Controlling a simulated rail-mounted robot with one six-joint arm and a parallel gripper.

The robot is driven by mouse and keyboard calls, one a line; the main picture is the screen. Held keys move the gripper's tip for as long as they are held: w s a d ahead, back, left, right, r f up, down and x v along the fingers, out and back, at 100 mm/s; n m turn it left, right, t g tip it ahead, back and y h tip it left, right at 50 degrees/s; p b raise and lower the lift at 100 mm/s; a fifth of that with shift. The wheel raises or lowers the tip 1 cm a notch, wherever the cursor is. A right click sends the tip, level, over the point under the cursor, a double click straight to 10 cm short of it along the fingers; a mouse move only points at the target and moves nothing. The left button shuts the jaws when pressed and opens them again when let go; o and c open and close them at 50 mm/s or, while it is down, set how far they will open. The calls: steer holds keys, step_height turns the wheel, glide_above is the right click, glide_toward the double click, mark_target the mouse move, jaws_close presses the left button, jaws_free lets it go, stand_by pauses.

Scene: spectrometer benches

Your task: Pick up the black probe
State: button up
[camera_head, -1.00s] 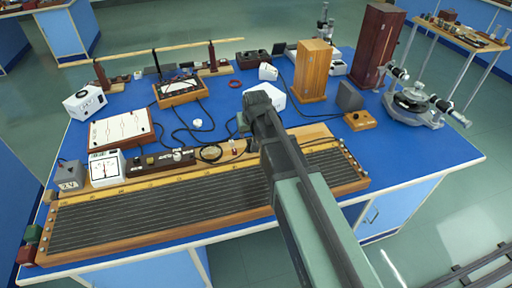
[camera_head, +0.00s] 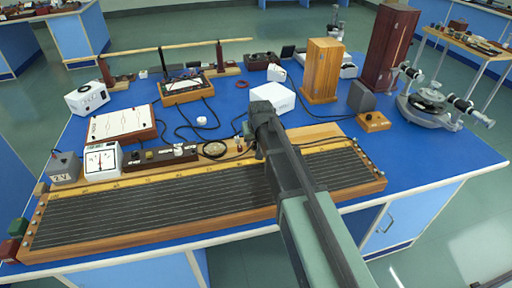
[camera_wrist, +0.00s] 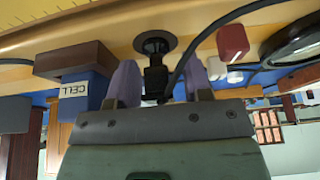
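The black probe (camera_wrist: 155,66) shows in the wrist view as a short dark stem with a round black disc at one end, against the yellow wooden board (camera_wrist: 110,25). A black cable runs beside it. My gripper (camera_wrist: 158,84) has its two purple fingers on either side of the stem, with visible gaps, so it is open. The lower end of the stem is hidden behind my gripper body. In the head view my gripper end (camera_head: 258,118) is over the back edge of the long wire board (camera_head: 130,210); the fingers and probe cannot be made out there.
Close by in the wrist view are a blue block labelled CELL (camera_wrist: 82,92), a red-and-white plug (camera_wrist: 232,42) and a dark ring (camera_wrist: 298,42). A white box (camera_head: 272,97) stands just behind my gripper in the head view. The blue tabletop (camera_head: 425,160) at right is clear.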

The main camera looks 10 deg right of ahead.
jaws_close()
steer(key=shift+r, duration=0.15)
